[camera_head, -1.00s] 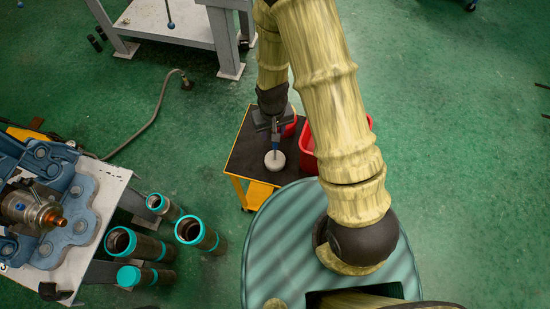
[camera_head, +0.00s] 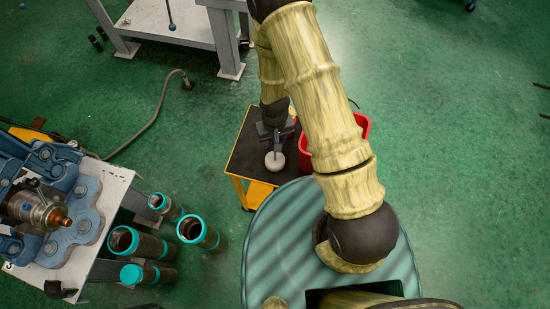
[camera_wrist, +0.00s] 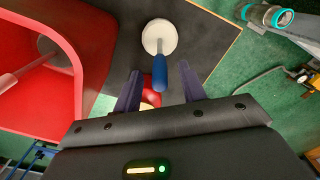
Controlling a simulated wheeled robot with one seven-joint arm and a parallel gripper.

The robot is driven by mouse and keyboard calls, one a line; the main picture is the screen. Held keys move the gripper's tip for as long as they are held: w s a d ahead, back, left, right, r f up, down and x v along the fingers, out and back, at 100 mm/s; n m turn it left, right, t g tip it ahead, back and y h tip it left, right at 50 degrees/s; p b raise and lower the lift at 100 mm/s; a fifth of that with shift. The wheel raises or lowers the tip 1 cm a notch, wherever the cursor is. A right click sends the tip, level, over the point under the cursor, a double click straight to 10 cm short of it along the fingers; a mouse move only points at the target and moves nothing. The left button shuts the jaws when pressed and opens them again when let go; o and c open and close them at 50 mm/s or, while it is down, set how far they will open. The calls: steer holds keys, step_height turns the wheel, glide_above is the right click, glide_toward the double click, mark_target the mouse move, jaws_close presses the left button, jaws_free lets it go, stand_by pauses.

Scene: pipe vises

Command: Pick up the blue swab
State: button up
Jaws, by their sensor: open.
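The blue swab has a pale round head (camera_head: 275,161) on the dark top of a small orange-edged table (camera_head: 238,168). In the wrist view its blue handle (camera_wrist: 160,73) rises toward the camera from the whitish disc. My gripper (camera_head: 275,133) is above the swab, at the handle. In the wrist view the fingers of my gripper (camera_wrist: 159,72) are apart, one on each side of the handle's upper end. I cannot tell whether a finger touches it.
A red bin (camera_wrist: 60,112) stands beside the swab, with a rod inside; it also shows in the head view (camera_head: 362,127). A vise bench (camera_head: 112,205) with several teal-rimmed pipes (camera_head: 135,243) stands at left. Green floor is open at right.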

steer(key=shift+f, duration=0.65)
jaws_close()
